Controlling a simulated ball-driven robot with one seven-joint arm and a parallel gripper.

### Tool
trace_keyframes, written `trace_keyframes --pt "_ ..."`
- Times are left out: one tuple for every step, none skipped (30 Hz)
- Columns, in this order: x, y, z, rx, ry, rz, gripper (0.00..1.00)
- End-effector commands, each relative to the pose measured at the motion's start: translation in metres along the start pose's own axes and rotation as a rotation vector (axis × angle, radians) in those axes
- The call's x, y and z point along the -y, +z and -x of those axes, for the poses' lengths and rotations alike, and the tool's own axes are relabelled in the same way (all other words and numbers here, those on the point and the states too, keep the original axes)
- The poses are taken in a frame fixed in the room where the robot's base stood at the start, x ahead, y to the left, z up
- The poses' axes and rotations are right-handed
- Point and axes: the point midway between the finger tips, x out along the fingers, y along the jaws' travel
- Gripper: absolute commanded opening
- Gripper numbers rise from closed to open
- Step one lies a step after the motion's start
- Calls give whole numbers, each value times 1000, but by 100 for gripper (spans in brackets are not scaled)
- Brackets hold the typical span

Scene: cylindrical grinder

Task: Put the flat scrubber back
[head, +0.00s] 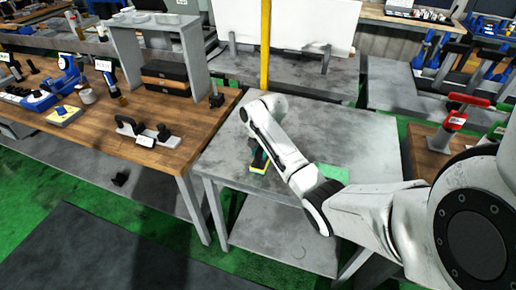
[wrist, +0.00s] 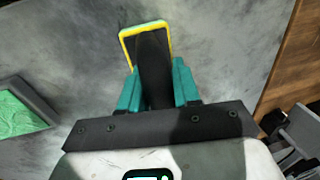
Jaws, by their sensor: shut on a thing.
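The flat scrubber (wrist: 152,48) has a dark body and handle with a yellow-green rim. In the wrist view it sits between the teal fingers of my gripper (wrist: 157,88), which is shut on it. In the head view the scrubber's yellow edge (head: 258,170) shows low over the grey metal table (head: 225,160), below my wrist. I cannot tell whether it touches the tabletop. My gripper (head: 258,158) is partly hidden by my arm there. A green pad in a dark frame (wrist: 22,108) lies to the left in the wrist view; its green surface (head: 332,173) shows right of my forearm.
A wooden bench (head: 100,135) with a black-handled tool (head: 143,130), a blue device (head: 65,80) and a grey shelf stands left of the table. A yellow post (head: 265,45) rises behind the table. Another wooden bench (head: 428,165) is at right. Much of the tabletop is clear.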

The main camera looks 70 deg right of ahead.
Motion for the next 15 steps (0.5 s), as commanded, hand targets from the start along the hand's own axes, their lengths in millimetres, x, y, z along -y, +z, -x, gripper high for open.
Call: trace_keyframes --pt "-3 2 -4 -2 -2 -1 8" --pt "-4 3 -6 -3 -2 -1 8" --pt "-4 3 -6 -3 -3 -1 4" --pt "-4 4 -7 -3 -3 -1 4" --pt "-4 3 -7 -3 -2 -1 4" --pt "-4 4 -7 -2 -2 -1 3" --pt "-4 4 -7 -2 -2 -1 3" --pt "-4 4 -7 -2 -1 -1 3" --pt "-4 4 -8 -1 -1 -1 36" --pt "-4 4 -8 -1 -1 -1 38" --pt "-4 4 -8 -1 -1 -1 41" --pt "-4 4 -8 -1 -1 -1 45" --pt "-4 4 -7 -1 -1 -1 48" --pt "-4 4 -7 -1 -1 -1 51" --pt "-4 4 -7 -2 -1 -1 55"
